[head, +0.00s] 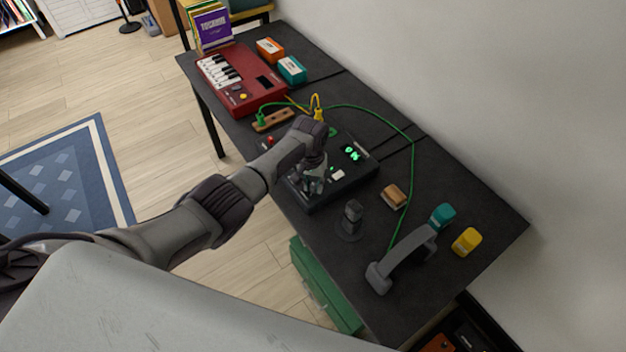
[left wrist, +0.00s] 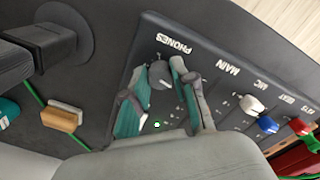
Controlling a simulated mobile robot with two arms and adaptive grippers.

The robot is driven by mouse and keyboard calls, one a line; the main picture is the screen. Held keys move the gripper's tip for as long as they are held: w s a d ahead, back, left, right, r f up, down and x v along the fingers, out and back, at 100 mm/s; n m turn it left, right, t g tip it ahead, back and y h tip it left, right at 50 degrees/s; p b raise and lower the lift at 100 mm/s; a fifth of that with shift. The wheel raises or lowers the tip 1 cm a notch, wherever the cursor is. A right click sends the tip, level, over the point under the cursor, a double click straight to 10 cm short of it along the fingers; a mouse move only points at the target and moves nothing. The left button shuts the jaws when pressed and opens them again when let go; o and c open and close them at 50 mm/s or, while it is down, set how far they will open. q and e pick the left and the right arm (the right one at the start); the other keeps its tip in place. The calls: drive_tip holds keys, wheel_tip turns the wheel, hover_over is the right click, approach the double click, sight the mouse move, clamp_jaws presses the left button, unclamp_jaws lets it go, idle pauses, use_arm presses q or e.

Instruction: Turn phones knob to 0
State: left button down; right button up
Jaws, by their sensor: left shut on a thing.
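The PHONES knob (left wrist: 160,77) is a dark grey knob beside the "PHONES" lettering in the left wrist view. It sits on a dark control box (head: 348,188), also seen in the left wrist view (left wrist: 205,58). My left gripper (head: 313,183) reaches down over the box's near-left part. In the left wrist view its two fingers (left wrist: 166,82) are on either side of the knob, shut on it. The knob's pointer is too small to read. In the head view the arm hides the knob. My right gripper is not in view.
White (left wrist: 252,105), blue and red plugs or knobs stand along the MAIN and MIC side. A dark stand (head: 352,218), tan block (head: 394,196) and grey handle-shaped object (head: 402,262) are on the table nearby. A red keyboard (head: 243,98) lies farther back. A green cable crosses the table.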

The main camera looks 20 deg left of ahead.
use_arm(q)
drive_tip(key=n+p, duration=0.1)
drive_tip(key=n, duration=0.2)
drive_tip(key=shift+d+r+n, duration=0.1)
drive_tip(key=shift+r+n, duration=0.05)
drive_tip(key=shift+n, duration=0.25)
drive_tip(key=n+p, duration=0.1)
drive_tip(key=n, duration=0.2)
drive_tip(key=shift+w+n, duration=0.1)
drive_tip(key=shift+n, duration=0.2)
drive_tip(key=n+p, duration=0.1)
drive_tip(key=n, duration=0.2)
drive_tip(key=shift+n, duration=0.3)
drive_tip(key=shift+w+n+t, duration=0.1)
drive_tip(key=shift+n+t, duration=0.2)
drive_tip(key=shift+n, duration=1.2)
drive_tip(key=c, duration=1.2)
unclamp_jaws()
drive_tip(key=shift+o, duration=1.4)
